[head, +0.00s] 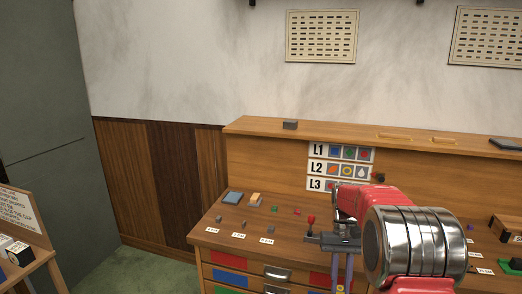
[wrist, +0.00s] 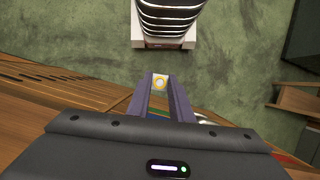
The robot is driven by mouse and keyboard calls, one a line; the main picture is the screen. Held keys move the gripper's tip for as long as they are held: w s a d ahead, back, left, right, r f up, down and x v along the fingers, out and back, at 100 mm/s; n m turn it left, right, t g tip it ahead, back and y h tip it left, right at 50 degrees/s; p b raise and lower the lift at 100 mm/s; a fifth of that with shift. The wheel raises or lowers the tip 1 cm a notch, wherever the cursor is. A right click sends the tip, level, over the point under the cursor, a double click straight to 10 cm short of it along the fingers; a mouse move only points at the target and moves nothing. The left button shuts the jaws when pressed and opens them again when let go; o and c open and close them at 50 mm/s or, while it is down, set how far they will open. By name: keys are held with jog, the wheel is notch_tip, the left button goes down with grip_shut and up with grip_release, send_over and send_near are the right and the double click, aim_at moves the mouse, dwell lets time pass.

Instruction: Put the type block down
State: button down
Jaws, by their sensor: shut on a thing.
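My gripper (head: 343,279) hangs fingers down in front of the wooden bench (head: 260,222), over the drawer fronts in the head view. It is shut on a small type block (wrist: 160,83), which sits between the fingertips in the wrist view. The block's visible face is pale with a yellow-orange ring. In the head view only a small yellowish bit of the block shows low between the fingers. In the wrist view green floor lies beyond the block, and the bench runs along the lower left.
Several small blocks lie on the bench top, with white labels (head: 239,235) along its front edge. A sign (head: 341,167) with rows L1, L2 and L3 stands at the back. A grey block (head: 290,124) is on the shelf. A small side table (head: 30,268) stands at left.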

jog(key=a+f+n, duration=0.1)
jog(key=a+f, duration=0.1)
jog(key=a, duration=0.5)
jog(key=shift+w+a+h, duration=0.15)
jog(key=shift+w+h, duration=0.05)
jog(key=shift+h, duration=0.1)
jog(key=shift+f, duration=0.1)
